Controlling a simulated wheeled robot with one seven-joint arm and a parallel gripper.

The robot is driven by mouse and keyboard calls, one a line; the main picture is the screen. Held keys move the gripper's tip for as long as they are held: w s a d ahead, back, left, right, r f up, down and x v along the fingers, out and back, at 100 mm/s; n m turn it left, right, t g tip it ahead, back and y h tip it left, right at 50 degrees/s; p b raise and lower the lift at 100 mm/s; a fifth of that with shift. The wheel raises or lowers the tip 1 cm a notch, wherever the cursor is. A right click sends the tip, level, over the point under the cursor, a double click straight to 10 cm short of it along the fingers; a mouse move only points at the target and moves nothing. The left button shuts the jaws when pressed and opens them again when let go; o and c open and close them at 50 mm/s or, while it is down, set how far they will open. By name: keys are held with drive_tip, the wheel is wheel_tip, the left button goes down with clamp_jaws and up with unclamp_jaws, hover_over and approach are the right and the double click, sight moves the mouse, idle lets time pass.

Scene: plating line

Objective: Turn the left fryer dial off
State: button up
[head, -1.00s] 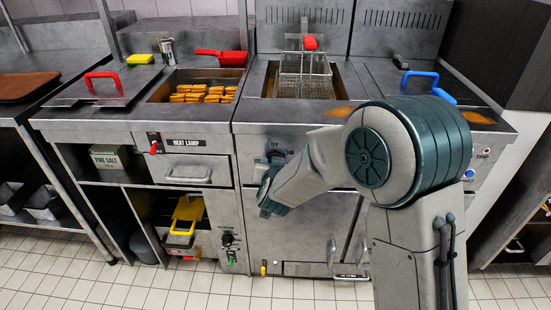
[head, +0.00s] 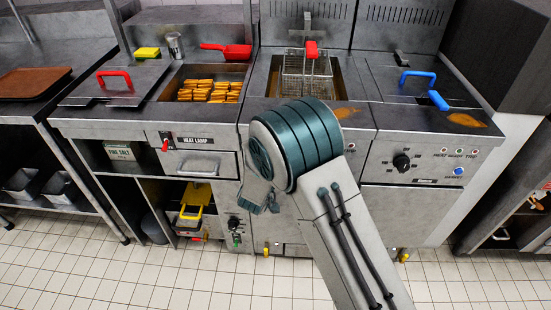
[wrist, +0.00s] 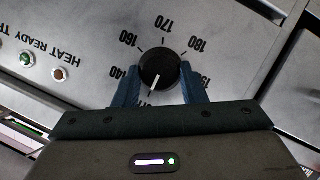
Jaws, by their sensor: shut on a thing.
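The left fryer dial (wrist: 158,68) is a round black knob with a white pointer line, seen in the wrist view on a grey panel with numbers around it. The panel appears upside down there. The pointer aims down and slightly left, at a mark partly covered by my gripper. My gripper (wrist: 156,88) has one blue finger on each side of the dial and is shut on it. In the head view my arm covers this dial and most of the gripper.
The right fryer dial (head: 401,162) is in clear view. A fry basket (head: 307,75) with a red grip stands in the left fryer. A lid with a blue handle (head: 419,76) covers the right one. A heat lamp switch (head: 165,146) is at left.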

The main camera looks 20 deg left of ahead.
drive_tip(key=shift+w+r, duration=0.25)
drive_tip(key=o, duration=1)
drive_tip(key=shift+f, duration=0.25)
drive_tip(key=v, duration=1.3)
drive_tip(key=shift+s, duration=0.35)
